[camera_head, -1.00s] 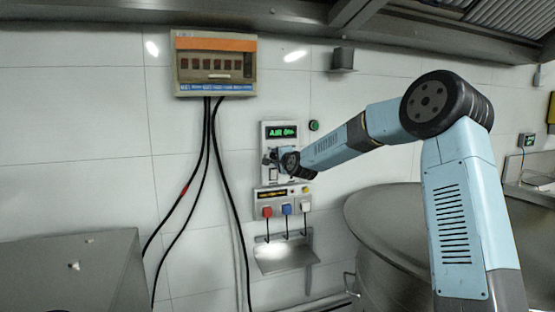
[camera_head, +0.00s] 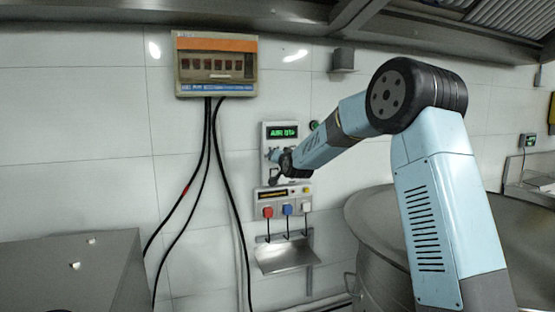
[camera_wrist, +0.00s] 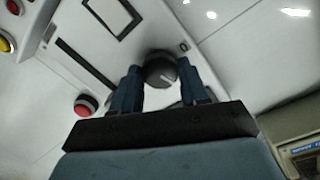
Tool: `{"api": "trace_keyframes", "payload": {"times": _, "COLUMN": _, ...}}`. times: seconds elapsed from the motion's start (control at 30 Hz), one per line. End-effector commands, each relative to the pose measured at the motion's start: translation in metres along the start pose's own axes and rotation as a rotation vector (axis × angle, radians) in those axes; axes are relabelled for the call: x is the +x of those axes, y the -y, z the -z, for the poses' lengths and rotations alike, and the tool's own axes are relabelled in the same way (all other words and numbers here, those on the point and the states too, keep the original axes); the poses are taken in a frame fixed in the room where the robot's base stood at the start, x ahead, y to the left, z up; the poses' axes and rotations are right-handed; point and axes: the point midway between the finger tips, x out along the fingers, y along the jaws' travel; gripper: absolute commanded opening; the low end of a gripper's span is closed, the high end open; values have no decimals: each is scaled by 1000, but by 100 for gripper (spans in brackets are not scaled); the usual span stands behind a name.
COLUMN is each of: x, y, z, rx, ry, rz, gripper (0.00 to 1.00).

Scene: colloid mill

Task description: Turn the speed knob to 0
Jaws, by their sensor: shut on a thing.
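The speed knob (camera_wrist: 160,70) is a dark round knob with a pale pointer mark, on a white panel in the wrist view. My gripper (camera_wrist: 162,76) has one blue finger on each side of it and is shut on it. In the head view my gripper (camera_head: 273,160) is at the white control panel (camera_head: 294,132) on the wall and hides the knob. The panel's display (camera_head: 283,132) shows green text starting with "AIR"; its last characters are too small to read surely.
A lower box (camera_head: 282,193) with red, blue and white plugs is below the panel, above a small metal shelf (camera_head: 285,258). A fuse box (camera_head: 215,65) with hanging black cables is to the upper left. A large metal vessel (camera_head: 365,220) stands at right.

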Motion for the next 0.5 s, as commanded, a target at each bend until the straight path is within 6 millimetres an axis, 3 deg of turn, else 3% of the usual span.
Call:
{"api": "trace_keyframes", "payload": {"times": 0.03, "x": 0, "y": -2, "z": -8, "rx": -44, "ry": 11, "rz": -7, "gripper": 14}}
{"api": "trace_keyframes", "payload": {"times": 0.5, "x": 0, "y": -2, "z": -8, "rx": -489, "ry": -16, "rz": -31, "gripper": 14}}
